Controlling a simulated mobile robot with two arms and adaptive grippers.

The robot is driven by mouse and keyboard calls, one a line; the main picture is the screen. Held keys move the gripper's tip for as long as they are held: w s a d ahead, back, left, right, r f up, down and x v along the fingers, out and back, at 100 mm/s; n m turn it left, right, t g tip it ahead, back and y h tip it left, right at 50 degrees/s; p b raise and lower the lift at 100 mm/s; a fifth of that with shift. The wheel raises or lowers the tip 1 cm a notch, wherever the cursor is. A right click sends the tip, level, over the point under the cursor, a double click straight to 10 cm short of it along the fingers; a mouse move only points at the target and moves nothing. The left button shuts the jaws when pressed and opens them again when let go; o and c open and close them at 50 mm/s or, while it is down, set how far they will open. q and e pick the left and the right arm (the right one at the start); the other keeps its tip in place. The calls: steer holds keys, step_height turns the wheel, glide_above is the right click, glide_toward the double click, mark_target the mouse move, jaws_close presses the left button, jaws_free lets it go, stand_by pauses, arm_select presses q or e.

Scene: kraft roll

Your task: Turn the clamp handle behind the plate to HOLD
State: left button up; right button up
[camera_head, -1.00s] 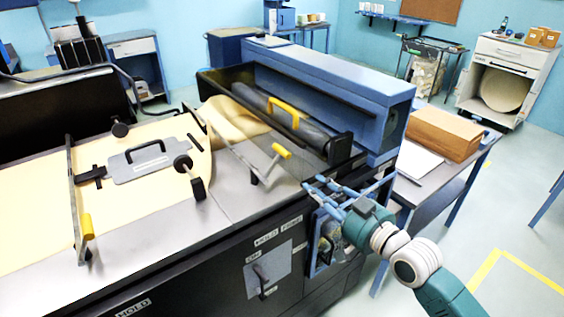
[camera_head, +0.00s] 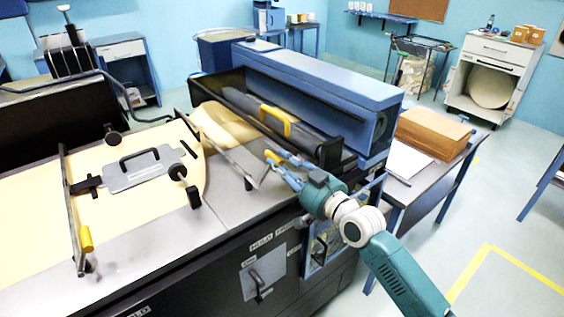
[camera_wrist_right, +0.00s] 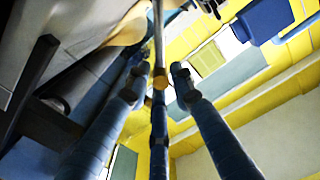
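The grey plate (camera_head: 143,175) with a black carrying handle lies on the cream sheet at the left of the machine bed. A clamp bar with a yellow grip (camera_head: 272,156) stands to its right; my right gripper (camera_head: 277,172) is at that grip and partly hides it. In the right wrist view, a thin rod with an orange-yellow end (camera_wrist_right: 160,82) lies between the spread blue fingers of my right gripper (camera_wrist_right: 158,85). The fingers look open; contact cannot be told. A second bar with a yellow grip (camera_head: 86,239) stands left of the plate. My left gripper is out of view.
A dark roller (camera_head: 240,100) with a yellow handle (camera_head: 276,118) lies behind my gripper, before the blue housing (camera_head: 320,80). A lever (camera_head: 259,285) sits on the front panel.

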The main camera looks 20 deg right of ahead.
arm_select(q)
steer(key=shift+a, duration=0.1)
arm_select(e)
jaws_close()
